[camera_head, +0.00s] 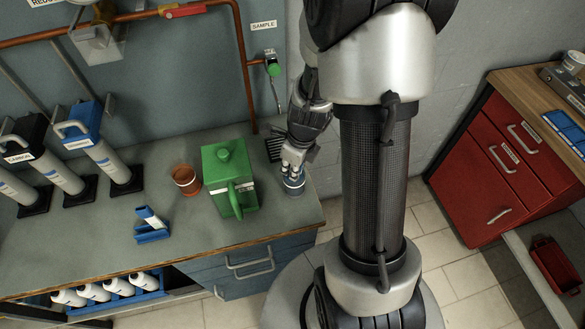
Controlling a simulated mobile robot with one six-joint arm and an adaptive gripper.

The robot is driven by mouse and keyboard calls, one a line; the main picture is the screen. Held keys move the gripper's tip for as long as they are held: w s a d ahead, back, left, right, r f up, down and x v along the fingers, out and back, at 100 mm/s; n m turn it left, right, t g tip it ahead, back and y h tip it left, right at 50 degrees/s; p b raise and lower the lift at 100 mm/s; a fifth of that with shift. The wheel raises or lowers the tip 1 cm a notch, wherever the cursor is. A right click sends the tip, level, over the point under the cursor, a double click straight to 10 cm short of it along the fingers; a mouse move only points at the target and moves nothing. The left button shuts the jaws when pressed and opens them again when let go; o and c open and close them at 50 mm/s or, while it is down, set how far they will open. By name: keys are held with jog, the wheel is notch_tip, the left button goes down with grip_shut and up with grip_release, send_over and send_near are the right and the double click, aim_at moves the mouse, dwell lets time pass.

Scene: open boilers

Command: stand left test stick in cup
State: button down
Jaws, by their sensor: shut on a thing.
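My gripper (293,164) points down at the right end of the grey-green counter, right of the green can. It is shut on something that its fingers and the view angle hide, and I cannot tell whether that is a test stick. I cannot make out any test stick.
The green can (229,180) with a handle stands between the cup and my gripper. A blue-and-white device (151,224) sits on the counter (90,260) at the front left. Tall grey cylinders (110,160) stand at the left. A black slotted piece (274,147) lies behind my gripper.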

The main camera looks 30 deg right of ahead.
jog(key=c, duration=2)
grip_release()
jog(key=shift+s+a+f, duration=0.15)
jog(key=shift+s+f, duration=0.4)
jog(key=shift+f, duration=0.05)
jog(key=o, duration=0.4)
jog(key=shift+w+f, duration=0.1)
jog(key=shift+w, duration=0.2)
jog(key=shift+o, duration=0.2)
jog(key=shift+d+r, duration=0.2)
jog(key=shift+r, duration=0.35)
jog(key=r, duration=0.3)
jog(key=s+r, duration=0.1)
jog(key=r, duration=0.7)
jog(key=shift+s+d, duration=0.25)
jog(key=shift+d, duration=0.15)
